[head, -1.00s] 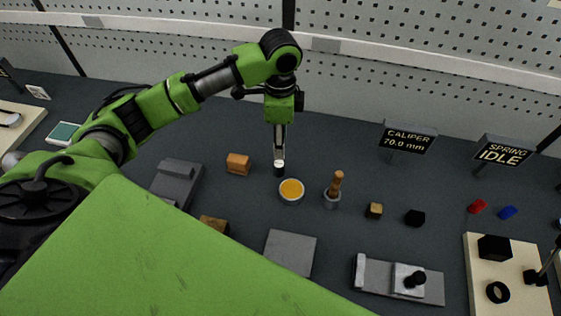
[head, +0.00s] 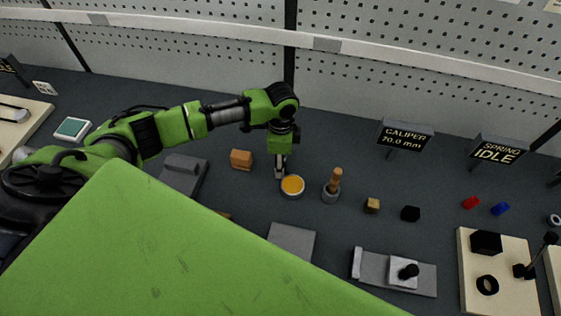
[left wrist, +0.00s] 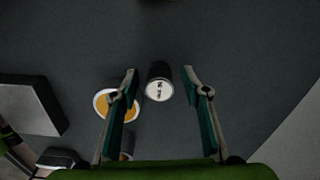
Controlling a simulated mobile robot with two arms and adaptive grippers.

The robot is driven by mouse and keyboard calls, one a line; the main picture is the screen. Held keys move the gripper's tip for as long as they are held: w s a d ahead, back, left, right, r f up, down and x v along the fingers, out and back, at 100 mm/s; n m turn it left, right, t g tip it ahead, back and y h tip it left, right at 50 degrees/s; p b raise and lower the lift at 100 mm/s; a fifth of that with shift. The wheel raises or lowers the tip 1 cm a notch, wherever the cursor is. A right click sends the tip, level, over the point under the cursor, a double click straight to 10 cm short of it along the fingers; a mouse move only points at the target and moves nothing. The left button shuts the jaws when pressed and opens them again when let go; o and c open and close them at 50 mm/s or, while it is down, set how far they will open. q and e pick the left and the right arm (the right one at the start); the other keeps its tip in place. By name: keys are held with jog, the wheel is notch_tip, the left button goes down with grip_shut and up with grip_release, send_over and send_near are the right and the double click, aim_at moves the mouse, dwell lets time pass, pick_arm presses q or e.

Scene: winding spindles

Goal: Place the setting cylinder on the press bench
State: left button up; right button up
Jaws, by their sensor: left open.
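The dark cylinder with a white, lettered top (left wrist: 159,90), which looks like the setting cylinder, stands on the dark bench in the left wrist view. It lies between the fingertips of my left gripper (left wrist: 160,72), which is open with a gap on both sides. In the head view my left gripper (head: 280,170) points down just behind the dish of orange-yellow material, and it hides the cylinder there. A cream board (head: 475,295) with a black block, ring and lever stands at the right; I cannot tell whether it is the press bench. My right gripper is not in view.
The orange-yellow dish (head: 292,185) sits close to the gripper, with a wooden-handled tool (head: 333,185) to its right. An orange-brown block (head: 241,159) is to the left. A grey rail with a slider (head: 370,272) and a grey plate (head: 292,240) are nearer.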

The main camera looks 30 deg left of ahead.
pick_arm(q)
grip_shut()
jog(key=shift+r, duration=0.1)
jog(key=shift+r, duration=0.1)
